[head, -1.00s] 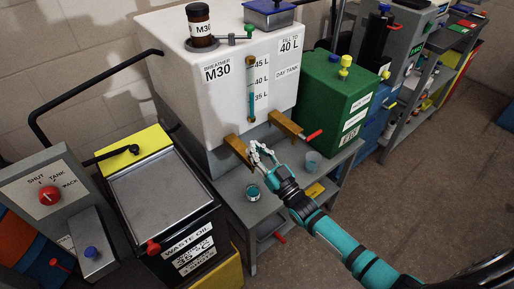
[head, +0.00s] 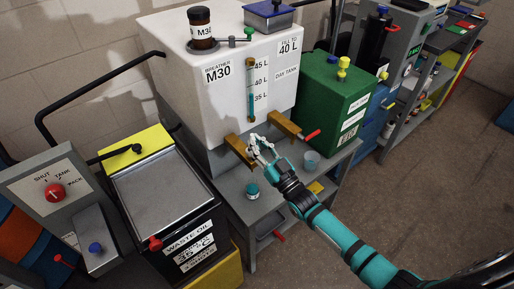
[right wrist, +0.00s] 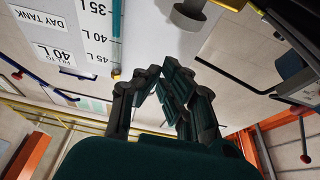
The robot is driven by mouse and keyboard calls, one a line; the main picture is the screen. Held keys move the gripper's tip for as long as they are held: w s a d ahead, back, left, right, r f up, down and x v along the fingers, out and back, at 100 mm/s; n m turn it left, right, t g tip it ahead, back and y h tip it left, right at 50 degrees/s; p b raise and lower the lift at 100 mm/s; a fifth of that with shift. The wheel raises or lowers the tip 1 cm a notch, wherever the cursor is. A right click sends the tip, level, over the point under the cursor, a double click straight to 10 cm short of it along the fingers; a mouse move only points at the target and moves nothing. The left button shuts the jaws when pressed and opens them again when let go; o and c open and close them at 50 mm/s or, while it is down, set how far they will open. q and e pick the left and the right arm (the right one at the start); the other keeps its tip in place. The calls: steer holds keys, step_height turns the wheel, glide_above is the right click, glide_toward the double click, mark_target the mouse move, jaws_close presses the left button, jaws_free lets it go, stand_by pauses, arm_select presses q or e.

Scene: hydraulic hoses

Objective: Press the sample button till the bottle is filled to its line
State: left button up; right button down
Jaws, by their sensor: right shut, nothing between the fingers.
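My right gripper (head: 257,148) is shut and empty. It is at the front end of the left brown bracket (head: 238,148) on the white day tank (head: 190,85); I cannot tell whether it touches. A small clear bottle (head: 252,190) with teal liquid stands on the grey shelf below that bracket. Its fill line is too small to make out. No sample button can be told apart in the head view. In the right wrist view the closed fingers (right wrist: 168,80) point toward the tank, with a grey round part (right wrist: 190,14) just beyond them. My left gripper is not in view.
A second clear cup (head: 311,160) stands on the shelf, right of my gripper. The green box (head: 335,92) stands at right, the waste oil bin (head: 160,195) at left. The floor at right is clear.

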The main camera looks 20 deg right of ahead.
steer(key=b+v, duration=0.1)
steer(key=v, duration=0.9)
steer(key=shift+a+f, duration=0.1)
stand_by(0.6)
